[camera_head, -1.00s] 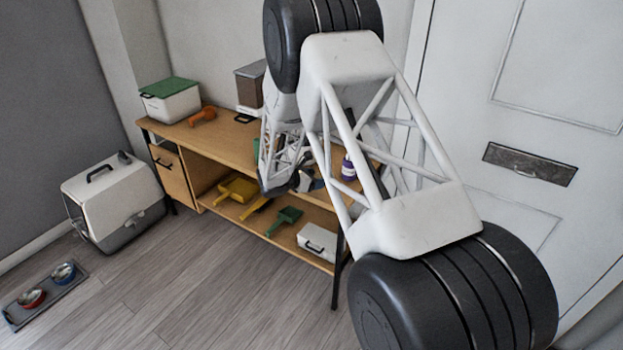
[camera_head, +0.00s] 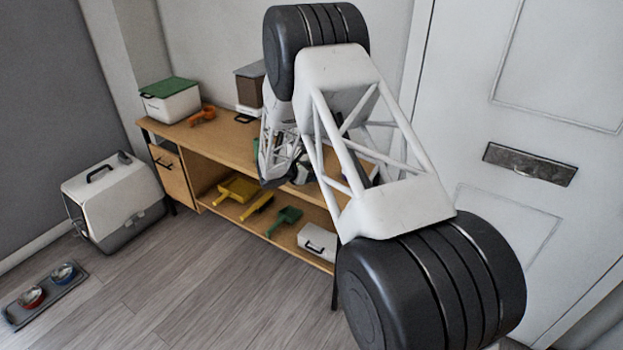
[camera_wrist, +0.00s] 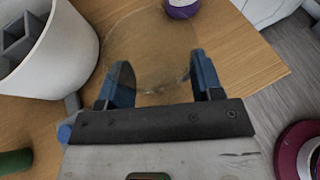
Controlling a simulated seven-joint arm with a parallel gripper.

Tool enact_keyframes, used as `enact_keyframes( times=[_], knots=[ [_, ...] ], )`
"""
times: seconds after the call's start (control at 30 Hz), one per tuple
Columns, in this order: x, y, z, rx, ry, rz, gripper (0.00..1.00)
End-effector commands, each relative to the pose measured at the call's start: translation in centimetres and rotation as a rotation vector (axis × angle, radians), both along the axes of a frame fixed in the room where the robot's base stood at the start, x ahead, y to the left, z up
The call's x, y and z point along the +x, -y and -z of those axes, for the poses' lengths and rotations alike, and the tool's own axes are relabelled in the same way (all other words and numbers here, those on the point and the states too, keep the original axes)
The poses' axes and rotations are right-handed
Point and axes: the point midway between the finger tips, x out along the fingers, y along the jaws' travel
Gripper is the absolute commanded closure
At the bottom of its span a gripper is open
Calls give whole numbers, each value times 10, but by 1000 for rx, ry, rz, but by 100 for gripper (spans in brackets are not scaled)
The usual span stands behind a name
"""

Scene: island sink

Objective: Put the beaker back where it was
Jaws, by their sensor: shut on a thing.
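The beaker (camera_wrist: 150,42) looks like a clear, faintly tinted glass vessel in the wrist view. It is hard to make out against the wood. My gripper (camera_wrist: 162,80) has its two blue fingers on either side of the beaker and is shut on it, above the wooden desk top (camera_wrist: 245,60). I cannot tell whether the beaker touches the desk. In the head view my arm hides the beaker and most of the gripper.
A white tub (camera_wrist: 55,50) stands close at left; a purple object (camera_wrist: 182,8) is beyond the beaker. The desk edge and floor lie at right. In the head view, a green-lidded box (camera_head: 170,100), orange scoop (camera_head: 203,115) and brown container (camera_head: 250,88) stand on the desk.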

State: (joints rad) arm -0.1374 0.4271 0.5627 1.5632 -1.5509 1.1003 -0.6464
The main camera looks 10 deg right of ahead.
Motion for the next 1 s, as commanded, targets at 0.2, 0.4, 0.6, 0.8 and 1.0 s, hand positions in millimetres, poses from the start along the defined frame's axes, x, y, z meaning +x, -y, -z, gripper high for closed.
enact_keyframes(
  times=[0.2,0.4,0.6,0.8,1.0],
  knots=[
    [0,0,23,0,-1,0,65],
    [0,0,29,0,0,-1,65],
    [0,0,29,0,0,0,65],
    [0,0,32,0,0,0,35],
    [0,0,32,0,0,0,14]
  ],
)
